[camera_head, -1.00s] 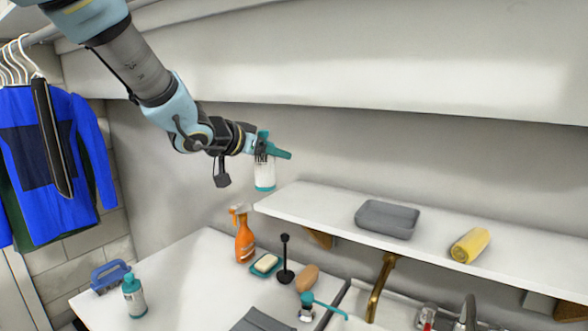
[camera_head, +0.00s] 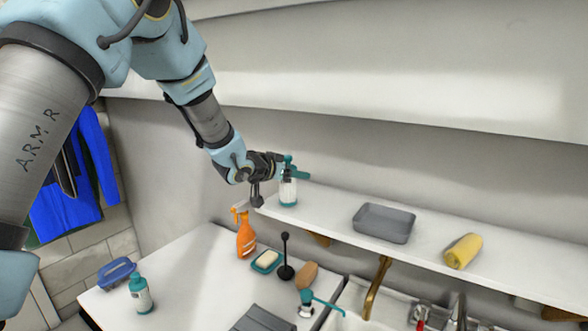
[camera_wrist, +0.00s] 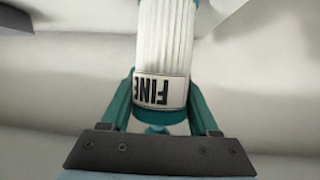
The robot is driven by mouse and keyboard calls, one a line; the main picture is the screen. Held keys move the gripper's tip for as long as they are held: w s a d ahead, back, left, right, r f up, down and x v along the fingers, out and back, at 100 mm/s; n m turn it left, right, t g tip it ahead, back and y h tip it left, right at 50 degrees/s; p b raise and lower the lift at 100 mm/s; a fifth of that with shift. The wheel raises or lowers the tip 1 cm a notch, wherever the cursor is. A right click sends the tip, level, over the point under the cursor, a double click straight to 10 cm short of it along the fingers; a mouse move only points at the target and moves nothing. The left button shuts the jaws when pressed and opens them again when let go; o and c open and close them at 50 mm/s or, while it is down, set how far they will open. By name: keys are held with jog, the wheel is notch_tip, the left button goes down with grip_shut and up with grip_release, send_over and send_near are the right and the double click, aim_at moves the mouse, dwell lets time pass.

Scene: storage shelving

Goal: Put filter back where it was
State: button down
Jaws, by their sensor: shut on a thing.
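The filter is a white pleated cylinder (camera_head: 288,191) with teal ends. It is upright in the head view, at the left end of the white wall shelf (camera_head: 335,207). I cannot tell whether its base touches the shelf. My gripper (camera_head: 287,171) is shut on the filter near its upper end. In the wrist view the filter (camera_wrist: 164,40) sits between the teal fingers of my gripper (camera_wrist: 162,92), with an upside-down "FINE" label near the held end. The filter's lower end is cut off in the wrist view.
A grey tray (camera_head: 383,223) and a yellow roll (camera_head: 462,251) lie farther right on the shelf, with bare shelf between filter and tray. Below, the counter (camera_head: 190,283) holds an orange spray bottle (camera_head: 246,238), a soap dish (camera_head: 266,262), a plunger-like tool (camera_head: 286,271) and a teal-capped bottle (camera_head: 140,294).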

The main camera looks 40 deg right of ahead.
dwell(0.3)
jog(key=shift+f, duration=0.2)
jog(key=shift+c, duration=0.7)
grip_release()
jog(key=shift+r, duration=0.1)
